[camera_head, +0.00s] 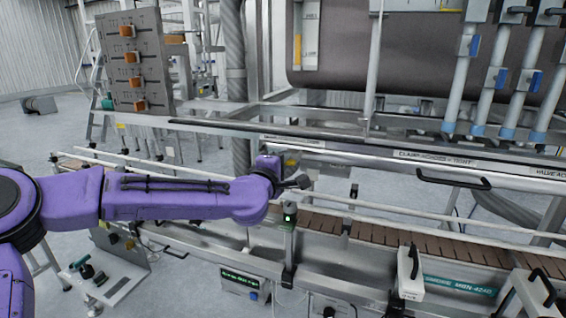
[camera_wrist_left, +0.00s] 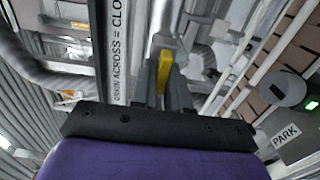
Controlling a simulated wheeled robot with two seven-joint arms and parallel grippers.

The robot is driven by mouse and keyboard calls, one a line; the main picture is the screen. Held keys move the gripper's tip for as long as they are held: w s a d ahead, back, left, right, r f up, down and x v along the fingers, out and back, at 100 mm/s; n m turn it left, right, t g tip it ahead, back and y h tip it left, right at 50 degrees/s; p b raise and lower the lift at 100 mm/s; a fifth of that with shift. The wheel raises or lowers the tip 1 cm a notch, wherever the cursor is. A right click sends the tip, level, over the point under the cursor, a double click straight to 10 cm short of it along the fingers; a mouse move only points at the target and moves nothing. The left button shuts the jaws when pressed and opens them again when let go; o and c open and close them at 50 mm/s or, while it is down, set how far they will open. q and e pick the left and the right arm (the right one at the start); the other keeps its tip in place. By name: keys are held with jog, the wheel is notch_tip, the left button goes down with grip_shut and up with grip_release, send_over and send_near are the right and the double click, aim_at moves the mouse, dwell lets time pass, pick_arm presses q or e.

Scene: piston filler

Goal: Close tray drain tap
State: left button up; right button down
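The tray drain tap's yellow handle (camera_wrist_left: 163,72) shows in the left wrist view, pointing away between the two grey fingers of my left gripper (camera_wrist_left: 167,82). The handle fills the gap between the fingers, which look shut on it. Beside it, a white label (camera_wrist_left: 118,50) partly reads "ACROSS = CLO". In the head view, my left gripper (camera_head: 294,180) is below the machine's front rail. A bit of yellow (camera_head: 291,162) shows just above it there; the tap body is mostly hidden by my wrist. My right gripper is not in view.
A brown slat conveyor (camera_head: 400,240) with rails runs below my left gripper. A small sensor post (camera_head: 289,215) stands close under my wrist. A black handle (camera_head: 453,180) is on the front rail to the right. A panel with orange knobs (camera_head: 133,60) stands behind left.

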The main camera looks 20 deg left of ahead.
pick_arm(q)
jog(key=o, duration=0.3)
jog(key=s, duration=0.3)
jog(key=s+b, duration=0.1)
jog(key=s, duration=0.3)
jog(key=s+b, duration=0.1)
jog(key=s, duration=0.2)
jog(key=shift+s+a, duration=0.25)
jog(key=s+a+f+m+g+y, duration=0.1)
jog(key=s+f+m+g, duration=0.3)
jog(key=f, duration=1.4)
jog(key=s+a+f+m+g+y, duration=0.15)
jog(key=s+f+g, duration=0.35)
jog(key=f, duration=1.3)
jog(key=s+a+f+m+g, duration=0.1)
jog(key=s+a+f+g, duration=0.1)
jog(key=s+f, duration=0.3)
jog(key=s+a+f+m+g+y, duration=0.1)
jog(key=s+f, duration=0.5)
jog(key=s, duration=0.6)
jog(key=s+a+f+m+g, duration=0.2)
jog(key=s+f, duration=0.3)
jog(key=s, duration=0.4)
jog(key=shift+s+a+f+m+g+y, duration=0.1)
jog(key=shift+a+f+m+g+y, duration=0.1)
jog(key=shift+a+m, duration=0.2)
jog(key=shift+a+f+m+g+y, duration=0.1)
jog(key=shift+a+m+g, duration=0.1)
jog(key=shift+a+m, duration=0.15)
